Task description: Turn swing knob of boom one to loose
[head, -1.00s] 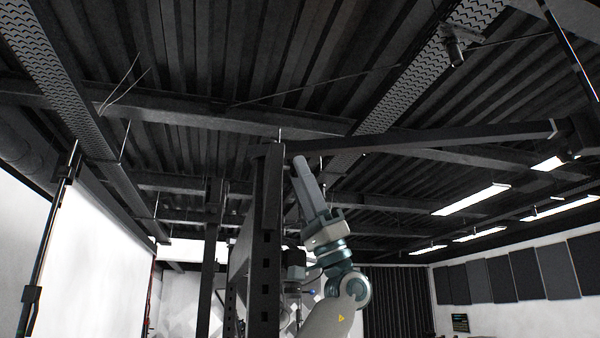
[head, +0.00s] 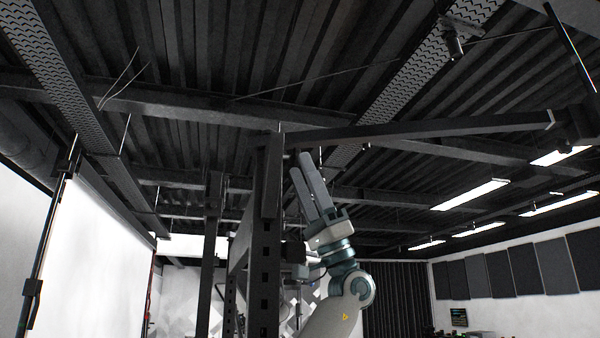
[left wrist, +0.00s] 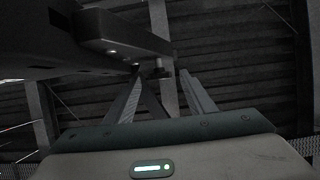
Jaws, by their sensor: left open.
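Boom one appears to be the long dark bar (head: 430,128) running right from the top of a black upright post (head: 265,235) in the head view. My left gripper (head: 301,164) points up just right of the post top, with its fingers under the boom's near end. In the left wrist view, a dark arm (left wrist: 125,36) crosses the upper left, and a small round knob (left wrist: 161,69) hangs under its end. My left gripper (left wrist: 159,80) is open, with the knob showing between its fingertips; I cannot tell if they touch it. The knob is not distinct in the head view.
The post stands close on the left of my arm. A second dark post (head: 210,255) is further left, and a thin stand (head: 45,240) is at far left. Ceiling beams are overhead. The space right of my arm is open below the boom.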

